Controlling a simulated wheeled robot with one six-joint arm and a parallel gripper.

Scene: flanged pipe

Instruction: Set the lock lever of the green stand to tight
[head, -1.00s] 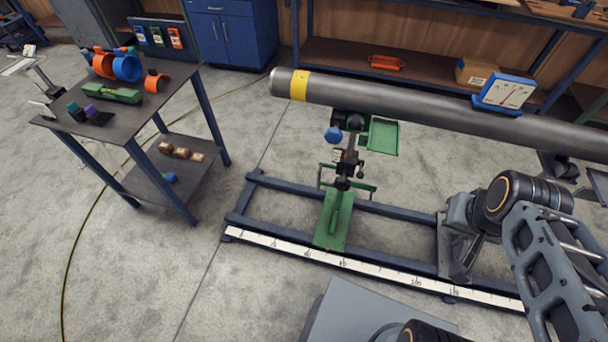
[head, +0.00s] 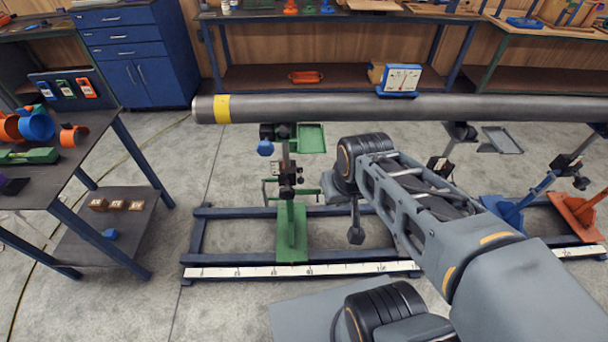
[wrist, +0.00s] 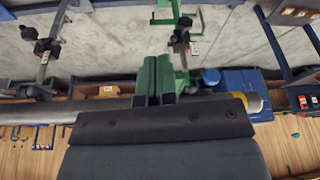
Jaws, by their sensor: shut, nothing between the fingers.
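The green stand (head: 291,232) stands on the blue floor frame under the pipe. Its post carries a dark clamp fitting (head: 288,180) with small pale labels; the lock lever is too small to tell which way it points. A blue knob (head: 265,148) and a green tray (head: 311,138) sit near the top.
The long grey pipe (head: 330,108) with a yellow band runs above the stand and bears a blue-framed gauge (head: 400,80). A blue stand (head: 508,210) and an orange stand (head: 580,212) are at the right. A dark table (head: 85,150) stands left. Floor between table and frame is clear.

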